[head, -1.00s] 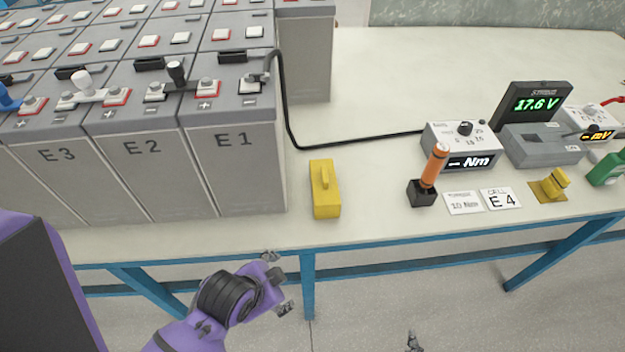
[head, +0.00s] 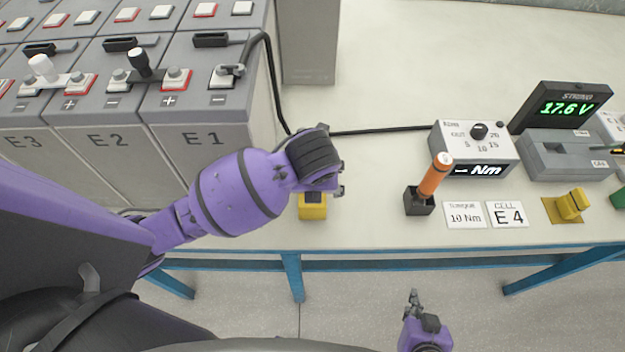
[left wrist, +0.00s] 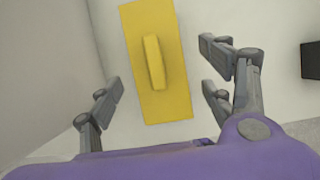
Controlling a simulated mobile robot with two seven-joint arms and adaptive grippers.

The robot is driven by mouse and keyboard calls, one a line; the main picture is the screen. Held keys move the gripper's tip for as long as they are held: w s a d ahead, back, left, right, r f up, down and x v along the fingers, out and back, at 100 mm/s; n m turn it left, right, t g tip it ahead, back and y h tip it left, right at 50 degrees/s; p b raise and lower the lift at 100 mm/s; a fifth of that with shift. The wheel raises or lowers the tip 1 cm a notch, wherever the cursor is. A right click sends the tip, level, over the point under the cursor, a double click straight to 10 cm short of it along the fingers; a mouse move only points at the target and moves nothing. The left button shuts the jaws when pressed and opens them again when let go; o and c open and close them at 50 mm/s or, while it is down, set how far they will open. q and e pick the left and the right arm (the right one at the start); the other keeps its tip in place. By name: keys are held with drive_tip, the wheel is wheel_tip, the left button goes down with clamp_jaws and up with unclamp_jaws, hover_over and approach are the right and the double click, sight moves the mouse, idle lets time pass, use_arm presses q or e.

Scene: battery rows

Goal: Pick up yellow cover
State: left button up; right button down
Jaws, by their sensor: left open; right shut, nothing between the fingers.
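The left gripper is open; I see no contact with the cover. My right gripper (head: 414,298) is shut and empty, low in front of the table edge.
Grey battery cells (head: 205,140) stand left of the cover. A black cable (head: 380,131) runs to the Nm meter (head: 475,148). An orange-handled tool (head: 435,175) stands in a black holder (head: 419,202) to the right. Cards and a smaller yellow piece (head: 570,205) lie farther right.

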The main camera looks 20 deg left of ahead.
use_arm(q)
drive_tip(key=x, duration=0.4)
drive_tip(key=shift+w+a, duration=0.15)
drive_tip(key=shift+w, duration=0.2)
drive_tip(key=shift+c, duration=0.3)
drive_tip(key=c, duration=1.2)
